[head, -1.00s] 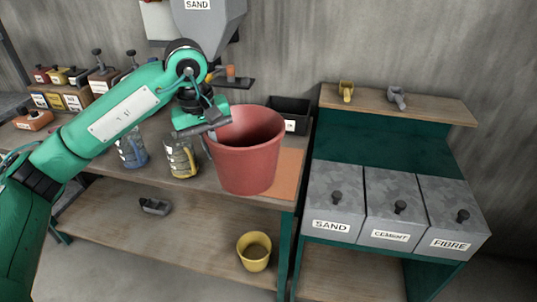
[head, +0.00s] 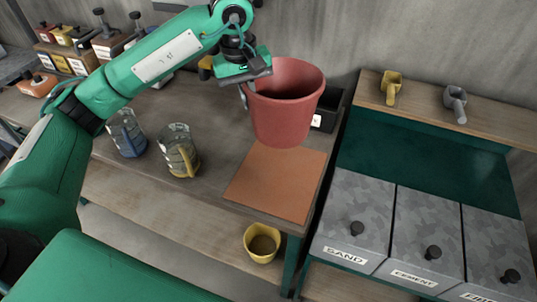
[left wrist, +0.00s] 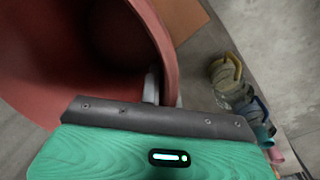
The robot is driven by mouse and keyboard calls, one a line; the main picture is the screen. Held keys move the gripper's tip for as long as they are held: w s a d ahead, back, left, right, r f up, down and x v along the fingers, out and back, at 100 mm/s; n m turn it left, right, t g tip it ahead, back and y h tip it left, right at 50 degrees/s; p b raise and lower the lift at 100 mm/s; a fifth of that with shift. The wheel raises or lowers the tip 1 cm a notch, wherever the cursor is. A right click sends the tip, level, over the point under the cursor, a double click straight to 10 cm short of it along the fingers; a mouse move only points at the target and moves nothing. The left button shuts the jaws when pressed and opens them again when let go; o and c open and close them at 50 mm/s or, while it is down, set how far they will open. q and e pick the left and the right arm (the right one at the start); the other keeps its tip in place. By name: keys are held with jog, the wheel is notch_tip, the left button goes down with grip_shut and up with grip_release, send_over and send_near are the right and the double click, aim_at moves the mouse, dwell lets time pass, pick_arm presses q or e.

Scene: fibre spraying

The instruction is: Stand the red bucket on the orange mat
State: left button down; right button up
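The red bucket (head: 284,112) is upright in the head view. It appears raised, overlapping the back part of the orange mat (head: 277,182), which lies flat at the right end of the workbench. My left gripper (head: 246,92) is shut on the bucket's left rim. In the left wrist view the bucket (left wrist: 60,60) fills the left side, and the gripper's fingers (left wrist: 164,88) sit on both sides of its wall. A corner of the mat (left wrist: 192,14) shows beyond it. The gap between bucket and mat is hard to judge. My right gripper is out of view.
Two measuring jugs, one blue-handled (head: 127,133) and one yellow-handled (head: 179,151), stand left of the mat. A black bin (head: 329,108) is behind the bucket. A yellow bucket (head: 262,243) sits on the lower shelf. Lidded bins (head: 352,215) stand to the right. The mat's front part is clear.

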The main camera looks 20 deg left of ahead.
pick_arm(q)
notch_tip(320, 180, down, 18)
jog(key=p, duration=0.4)
jog(key=shift+p, duration=0.3)
jog(key=shift+f, duration=0.1)
jog(key=shift+f, duration=0.1)
jog(key=c, duration=1.6)
grip_release()
jog(key=shift+c, duration=0.2)
